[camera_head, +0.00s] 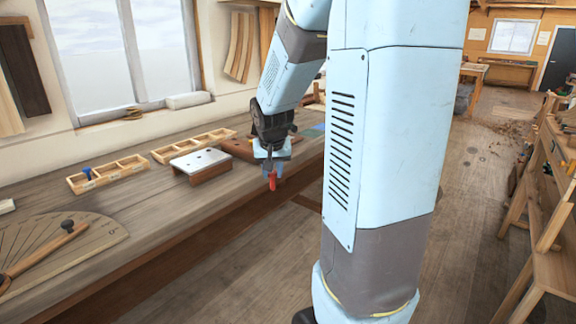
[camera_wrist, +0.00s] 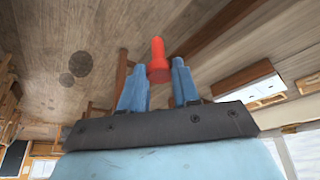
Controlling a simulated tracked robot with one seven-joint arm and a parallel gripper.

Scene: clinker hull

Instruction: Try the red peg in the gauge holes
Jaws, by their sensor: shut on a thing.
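My gripper (camera_head: 271,163) is shut on the red peg (camera_head: 272,182), which hangs down below the fingers beside the front edge of the bench. In the wrist view the red peg (camera_wrist: 159,62) shows between the two blue fingers of my gripper (camera_wrist: 157,82). The likely gauge (camera_head: 201,160), a block with a pale metal top and dark holes, sits on the bench to the left of my gripper. The peg is apart from it. A dark brown block (camera_head: 238,148) lies just behind, partly hidden by my arm.
A wooden tray (camera_head: 108,182) with compartments holds a blue piece (camera_head: 87,173). A second divided tray (camera_head: 193,146) stands further back. A wooden protractor board (camera_head: 62,250) lies at the near left of the bench (camera_head: 165,215). Open floor (camera_head: 262,268) lies in front.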

